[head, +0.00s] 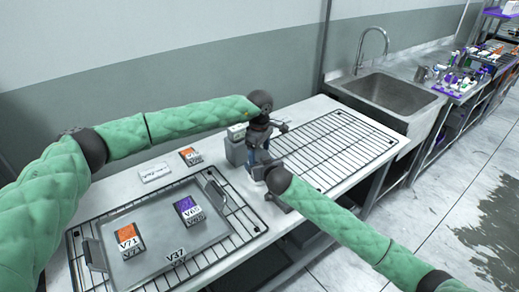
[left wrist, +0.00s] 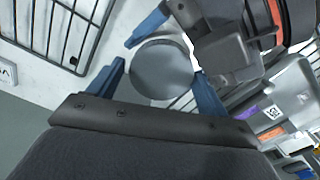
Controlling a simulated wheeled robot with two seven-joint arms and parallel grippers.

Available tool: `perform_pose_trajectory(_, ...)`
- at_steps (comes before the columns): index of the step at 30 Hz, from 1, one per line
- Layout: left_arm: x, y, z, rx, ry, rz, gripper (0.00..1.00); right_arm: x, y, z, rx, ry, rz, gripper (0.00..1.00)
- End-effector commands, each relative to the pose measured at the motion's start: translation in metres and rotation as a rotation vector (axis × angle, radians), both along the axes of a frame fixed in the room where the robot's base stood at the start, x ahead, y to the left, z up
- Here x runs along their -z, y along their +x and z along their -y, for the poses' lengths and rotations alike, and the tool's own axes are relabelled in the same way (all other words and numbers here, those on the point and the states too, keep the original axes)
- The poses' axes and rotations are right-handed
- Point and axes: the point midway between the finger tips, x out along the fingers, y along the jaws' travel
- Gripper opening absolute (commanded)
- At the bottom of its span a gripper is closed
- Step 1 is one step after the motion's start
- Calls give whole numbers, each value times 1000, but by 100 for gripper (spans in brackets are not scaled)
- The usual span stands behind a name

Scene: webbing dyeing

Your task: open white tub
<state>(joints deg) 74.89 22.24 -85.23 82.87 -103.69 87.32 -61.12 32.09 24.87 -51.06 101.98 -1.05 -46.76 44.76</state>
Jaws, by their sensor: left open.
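A round grey disc (left wrist: 160,69), which looks like the top of the tub, lies between the blue fingers of my left gripper (left wrist: 157,82) in the left wrist view. Those fingers are apart, one on each side of the disc; I cannot tell whether they touch it. In the head view my left gripper (head: 256,160) points down over the worktop, and the tub is mostly hidden behind the two grippers. My right gripper (head: 272,180) is close in from the lower right, beside the tub. One of its blue fingers (left wrist: 148,26) reaches past the disc's edge; its grip is hidden.
A grey tray (head: 150,268) with orange and purple labelled boxes lies on a wire rack at left. Another wire rack (head: 335,150) is empty at right. A grey device (head: 236,150) stands behind the grippers. A sink (head: 395,95) and a shelf with bottles are farther right.

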Motion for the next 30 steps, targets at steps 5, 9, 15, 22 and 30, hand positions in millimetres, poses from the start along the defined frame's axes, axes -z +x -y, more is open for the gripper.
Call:
perform_pose_trajectory(5,0,0,0,0,0,0,55,-2,0,0,-1,1,2,12)
perform_pose_trajectory(9,-1,0,0,0,-1,1,71,-2,0,-1,-2,1,2,12)
perform_pose_trajectory(15,-1,0,0,0,-1,1,91,-2,0,-1,-1,1,2,12)
perform_pose_trajectory(22,-3,0,0,0,0,0,91,-2,1,0,0,1,3,12)
perform_pose_trajectory(30,-31,1,0,0,0,2,91,-2,0,0,0,1,2,12)
